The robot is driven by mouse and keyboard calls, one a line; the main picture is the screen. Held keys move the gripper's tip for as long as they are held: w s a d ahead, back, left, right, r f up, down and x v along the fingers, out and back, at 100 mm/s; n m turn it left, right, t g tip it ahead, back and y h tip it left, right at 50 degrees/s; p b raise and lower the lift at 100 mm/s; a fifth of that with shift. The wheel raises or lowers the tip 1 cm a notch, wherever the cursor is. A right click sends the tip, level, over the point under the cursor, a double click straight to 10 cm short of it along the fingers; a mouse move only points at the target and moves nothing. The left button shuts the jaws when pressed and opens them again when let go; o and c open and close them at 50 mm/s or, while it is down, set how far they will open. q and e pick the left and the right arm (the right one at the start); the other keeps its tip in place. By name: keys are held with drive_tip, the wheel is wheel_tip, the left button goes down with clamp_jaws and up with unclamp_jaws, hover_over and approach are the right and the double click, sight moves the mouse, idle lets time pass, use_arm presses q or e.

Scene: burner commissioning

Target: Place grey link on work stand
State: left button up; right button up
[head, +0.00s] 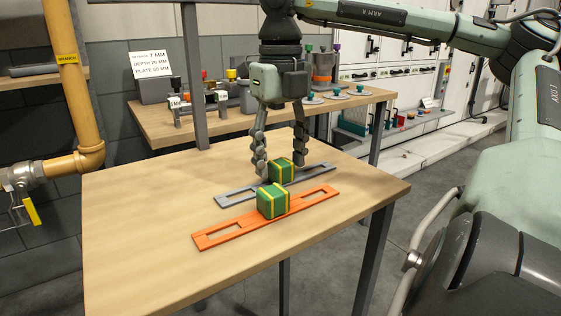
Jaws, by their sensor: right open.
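A flat grey link (231,196) with slots lies on the wooden table (130,215). A green block with yellow bands (281,170) sits on its middle. My right gripper (281,168) points down over the grey link with its fingers spread, one on each side of that block in the picture. I cannot tell whether the fingertips touch the block or link. It is open and holds nothing lifted. My left gripper is out of view. I cannot tell which surface is the work stand.
An orange link (221,233) with a second green block (273,201) lies just in front of the grey link. A rear bench (165,125) carries a sign (152,64) and small fittings. A yellow pipe (66,75) stands at left. The table's left half is clear.

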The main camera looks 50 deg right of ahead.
sight(280, 161)
use_arm(q)
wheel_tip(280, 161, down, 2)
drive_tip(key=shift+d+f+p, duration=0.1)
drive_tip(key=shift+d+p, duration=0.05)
drive_tip(key=shift+p, duration=0.15)
use_arm(e)
wheel_tip(280, 161, up, 11)
drive_tip(key=shift+f, duration=0.15)
